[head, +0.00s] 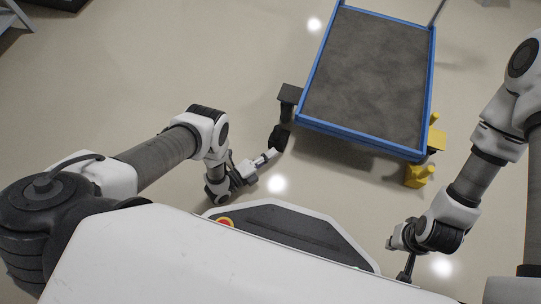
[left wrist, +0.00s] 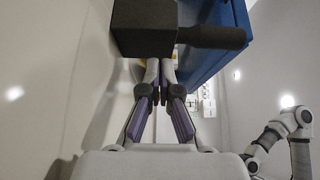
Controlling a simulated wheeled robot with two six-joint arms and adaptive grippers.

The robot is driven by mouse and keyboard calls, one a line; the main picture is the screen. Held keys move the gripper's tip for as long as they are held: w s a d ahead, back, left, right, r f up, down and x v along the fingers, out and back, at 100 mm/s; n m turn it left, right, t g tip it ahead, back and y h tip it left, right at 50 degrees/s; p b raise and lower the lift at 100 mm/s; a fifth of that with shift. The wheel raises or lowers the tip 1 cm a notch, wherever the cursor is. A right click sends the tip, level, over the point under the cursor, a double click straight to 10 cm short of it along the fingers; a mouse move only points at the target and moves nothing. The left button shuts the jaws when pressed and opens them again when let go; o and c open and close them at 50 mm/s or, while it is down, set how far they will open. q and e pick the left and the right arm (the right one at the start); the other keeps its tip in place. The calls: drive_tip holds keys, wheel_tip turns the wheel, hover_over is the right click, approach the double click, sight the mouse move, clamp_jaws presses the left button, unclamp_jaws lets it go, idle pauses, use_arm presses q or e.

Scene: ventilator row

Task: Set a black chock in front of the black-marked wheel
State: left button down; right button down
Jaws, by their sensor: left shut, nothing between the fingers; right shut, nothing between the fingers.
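A black block with a round stub (left wrist: 145,25) fills the top of the left wrist view, just beyond my left fingertips. In the head view a small black piece (head: 280,138) is at the tip of my left gripper (head: 271,154), and a dark block (head: 290,93) is a little above it, beside the cart's left edge. My left gripper is shut and empty; its fingers (left wrist: 160,68) meet close to the black block. I cannot tell whether they touch it. The marked wheel itself is hidden. My right gripper (head: 405,270) is shut and empty at the lower right.
A blue-framed cart (head: 313,124) with a grey top stands at the upper right. Yellow pieces (head: 418,177) are by its right front corner. Open floor (head: 120,90) lies to the left.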

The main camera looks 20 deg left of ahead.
sight(272, 144)
use_arm(q)
drive_tip(key=shift+w+f, duration=0.3)
drive_tip(key=shift+w, duration=0.05)
drive_tip(key=shift+w+r, duration=0.15)
drive_tip(key=shift+r, duration=0.1)
drive_tip(key=shift+w+a+b, duration=0.2)
drive_tip(key=shift+w+b, duration=0.05)
drive_tip(key=shift+w, duration=0.45)
drive_tip(key=shift+w+a+b, duration=0.15)
drive_tip(key=shift+w+b, duration=0.05)
drive_tip(key=shift+w, duration=0.5)
drive_tip(key=v, duration=1.2)
drive_tip(key=shift+s, duration=0.1)
drive_tip(key=shift+r, duration=0.1)
